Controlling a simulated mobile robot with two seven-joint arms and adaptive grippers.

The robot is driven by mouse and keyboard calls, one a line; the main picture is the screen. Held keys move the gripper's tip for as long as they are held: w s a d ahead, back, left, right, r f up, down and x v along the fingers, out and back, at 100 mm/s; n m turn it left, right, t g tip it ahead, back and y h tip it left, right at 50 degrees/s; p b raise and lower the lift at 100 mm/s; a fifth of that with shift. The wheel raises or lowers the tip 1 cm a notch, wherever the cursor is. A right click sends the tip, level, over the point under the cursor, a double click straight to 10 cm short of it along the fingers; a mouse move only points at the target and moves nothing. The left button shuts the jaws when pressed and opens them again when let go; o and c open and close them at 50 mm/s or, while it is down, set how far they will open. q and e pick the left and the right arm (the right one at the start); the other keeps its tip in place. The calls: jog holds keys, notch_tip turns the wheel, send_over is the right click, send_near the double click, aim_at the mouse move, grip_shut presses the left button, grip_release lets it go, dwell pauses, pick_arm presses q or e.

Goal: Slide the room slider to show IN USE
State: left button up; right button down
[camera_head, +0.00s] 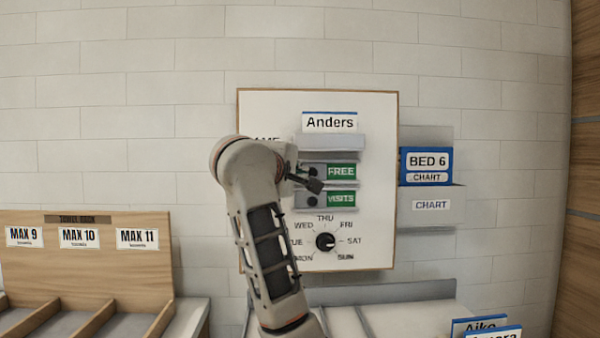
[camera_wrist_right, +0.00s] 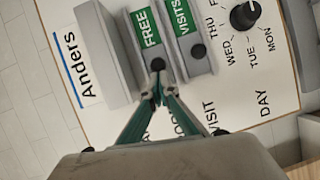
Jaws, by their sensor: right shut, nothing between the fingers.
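The room slider (camera_head: 341,171) is the upper of two sliders on the white board and shows FREE in green; it also shows in the wrist view (camera_wrist_right: 148,35). Its dark round knob (camera_wrist_right: 158,65) sits beside the FREE window. My right gripper (camera_head: 314,183) is shut and empty in front of the sliders. In the wrist view its fingertips (camera_wrist_right: 158,82) are right by the room knob; I cannot tell whether they touch it. My arm and fingers hide part of the row labels. My left gripper is not in view.
Just below is the visits slider (camera_head: 341,198), showing VISITS, with a day dial (camera_head: 325,241) under it. The Anders name card (camera_head: 330,121) is above. A chart holder (camera_head: 432,207) is to the right. A divided wooden rack (camera_head: 100,250) stands at lower left.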

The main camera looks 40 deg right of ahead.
jog(key=s+d, duration=0.4)
jog(key=d, duration=0.3)
jog(key=shift+s+a, duration=0.1)
jog(key=shift+s, duration=0.05)
jog(key=w+a+v, duration=0.1)
jog(key=w+v, duration=0.1)
jog(key=v, duration=1)
jog(key=shift+a+r+p, duration=0.2)
jog(key=shift+a+p, duration=0.1)
jog(key=shift+a, duration=0.25)
jog(key=shift+s, duration=0.1)
